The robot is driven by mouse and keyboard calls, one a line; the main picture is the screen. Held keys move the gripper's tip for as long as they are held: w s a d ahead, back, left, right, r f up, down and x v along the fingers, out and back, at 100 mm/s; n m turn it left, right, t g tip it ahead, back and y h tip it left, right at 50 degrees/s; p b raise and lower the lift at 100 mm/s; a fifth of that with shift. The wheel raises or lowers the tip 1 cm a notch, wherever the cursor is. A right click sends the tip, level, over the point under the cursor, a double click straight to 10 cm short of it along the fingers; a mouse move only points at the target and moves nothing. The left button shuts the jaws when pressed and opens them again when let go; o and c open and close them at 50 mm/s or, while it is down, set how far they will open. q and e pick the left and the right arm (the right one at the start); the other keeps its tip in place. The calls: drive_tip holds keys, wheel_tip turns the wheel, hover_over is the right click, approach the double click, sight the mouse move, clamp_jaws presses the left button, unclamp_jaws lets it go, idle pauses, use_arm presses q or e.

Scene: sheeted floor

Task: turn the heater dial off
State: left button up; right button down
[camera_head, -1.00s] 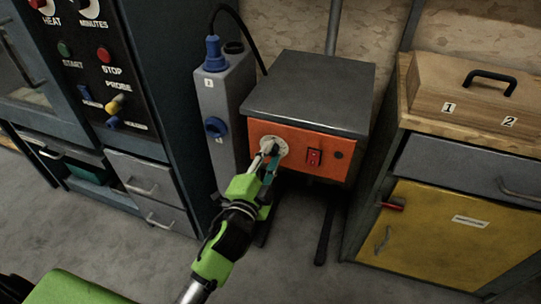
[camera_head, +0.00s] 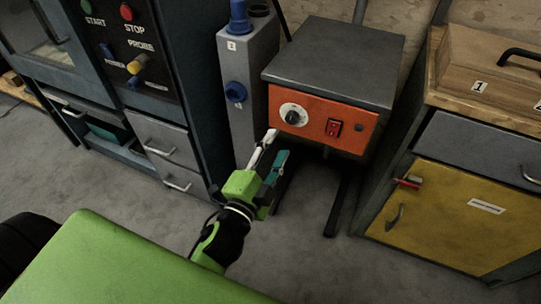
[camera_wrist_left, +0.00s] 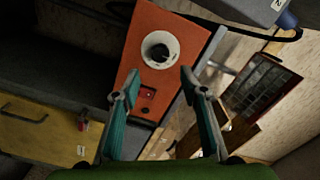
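The heater (camera_head: 333,62) is a grey-topped box with an orange front panel on legs. Its dial (camera_head: 293,115) is a black knob on a round white plate at the panel's left, with a red switch (camera_head: 334,128) to its right. My left gripper (camera_head: 275,146) is open and empty, below and slightly left of the dial and apart from it. In the left wrist view the dial (camera_wrist_left: 160,50) shows ahead, beyond the gap between the open fingers (camera_wrist_left: 155,85). The dial's marks are too small to read. My right gripper is not in view.
A grey box with blue plugs (camera_head: 249,75) stands close to the heater's left. A dark cabinet with buttons and drawers (camera_head: 160,137) is further left. A yellow-door cabinet (camera_head: 450,215) with a wooden box on top stands right. Floor in front is clear.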

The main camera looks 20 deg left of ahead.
use_arm(q)
drive_tip(key=shift+s, duration=1.5)
drive_tip(key=s+a+f+n+g+y, duration=0.1)
drive_tip(key=s+a+f+n+g, duration=0.2)
drive_tip(key=f, duration=0.8)
drive_tip(key=s+a+f+n+g+y, duration=0.1)
drive_tip(key=s+f+n+g, duration=0.3)
drive_tip(key=f, duration=0.7)
drive_tip(key=s+f+n+g+h+p, duration=0.2)
drive_tip(key=s+f+n+g+p, duration=0.2)
drive_tip(key=s+f+g+p, duration=0.95)
drive_tip(key=s+a+f+t+p, duration=0.1)
drive_tip(key=s+f+p, duration=0.1)
drive_tip(key=s, duration=0.6)
drive_tip(key=s+a+f+t+p, duration=0.1)
drive_tip(key=s+f+t+p, duration=0.1)
drive_tip(key=s, duration=0.7)
drive_tip(key=shift+s+a+f+y+p, duration=0.15)
drive_tip(key=shift+s+f+y+p, duration=0.2)
drive_tip(key=shift+f, duration=0.25)
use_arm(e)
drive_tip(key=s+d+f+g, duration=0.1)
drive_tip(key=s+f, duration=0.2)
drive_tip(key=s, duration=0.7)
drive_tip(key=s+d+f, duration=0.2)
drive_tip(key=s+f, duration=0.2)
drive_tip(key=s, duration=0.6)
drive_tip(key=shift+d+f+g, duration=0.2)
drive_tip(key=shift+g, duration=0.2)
